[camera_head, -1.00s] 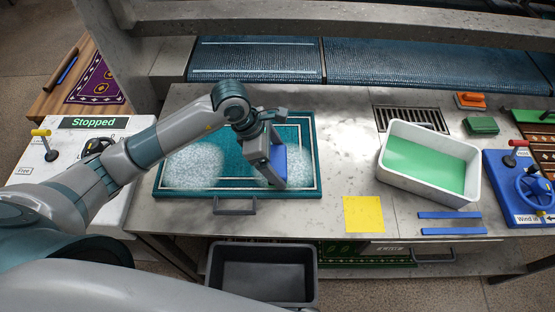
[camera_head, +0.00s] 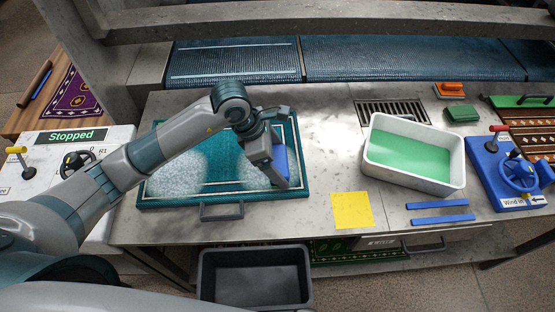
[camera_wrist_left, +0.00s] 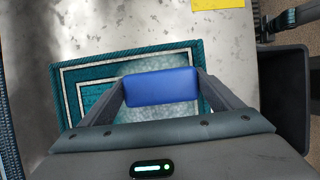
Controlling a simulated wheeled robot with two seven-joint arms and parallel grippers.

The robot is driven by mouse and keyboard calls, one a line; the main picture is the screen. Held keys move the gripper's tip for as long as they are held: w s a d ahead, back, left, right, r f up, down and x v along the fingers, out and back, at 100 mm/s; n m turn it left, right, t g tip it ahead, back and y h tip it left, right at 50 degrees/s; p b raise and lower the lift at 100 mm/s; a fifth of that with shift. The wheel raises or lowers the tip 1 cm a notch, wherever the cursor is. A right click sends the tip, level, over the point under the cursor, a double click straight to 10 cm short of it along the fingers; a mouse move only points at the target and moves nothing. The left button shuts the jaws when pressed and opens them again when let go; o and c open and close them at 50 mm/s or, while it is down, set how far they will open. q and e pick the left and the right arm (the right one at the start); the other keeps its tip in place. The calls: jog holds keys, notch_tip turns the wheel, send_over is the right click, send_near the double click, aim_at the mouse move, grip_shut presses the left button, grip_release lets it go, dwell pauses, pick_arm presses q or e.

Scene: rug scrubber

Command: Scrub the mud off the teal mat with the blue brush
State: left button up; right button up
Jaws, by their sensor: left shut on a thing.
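The teal mat (camera_head: 215,185) lies flat on the grey counter, with a white border line and two pale, foamy-looking patches. One patch (camera_head: 178,172) covers its left part. The other lies at its right, partly hidden by my arm. No brown mud is plain to see. My left gripper (camera_head: 282,182) is shut on the blue brush (camera_head: 281,160), low over the mat's right part. In the left wrist view the brush (camera_wrist_left: 161,87) sits between both fingers over the pale patch. Its bristles are hidden, so contact is unclear. My right gripper is out of view.
A white tub (camera_head: 373,165) of green liquid stands right of the mat, near a yellow square (camera_head: 352,210) and blue strips (camera_head: 440,212). A drain grate (camera_head: 390,110) lies behind. A black bin (camera_head: 255,280) is below the front edge. Control panels flank the counter.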

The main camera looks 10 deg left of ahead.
pick_arm(q)
jog(key=shift+w+d+f+b, duration=0.1)
jog(key=shift+w+d+b, duration=0.15)
jog(key=shift+d, duration=0.4)
jog(key=shift+w+d+f+b, duration=0.1)
jog(key=shift+d+b, duration=0.2)
jog(key=shift+d, duration=0.3)
jog(key=shift+w+d+b, duration=0.2)
jog(key=shift+d+b, duration=0.05)
jog(key=shift+d, duration=0.4)
jog(key=shift+s+a+f+b, duration=0.1)
jog(key=shift+s+a+b, duration=0.1)
jog(key=shift+a, duration=0.35)
jog(key=shift+s+a+b, duration=0.1)
jog(key=shift+s+a, duration=0.05)
jog(key=shift+a, duration=0.4)
jog(key=shift+s+a, duration=0.3)
jog(key=shift+a, duration=0.6)
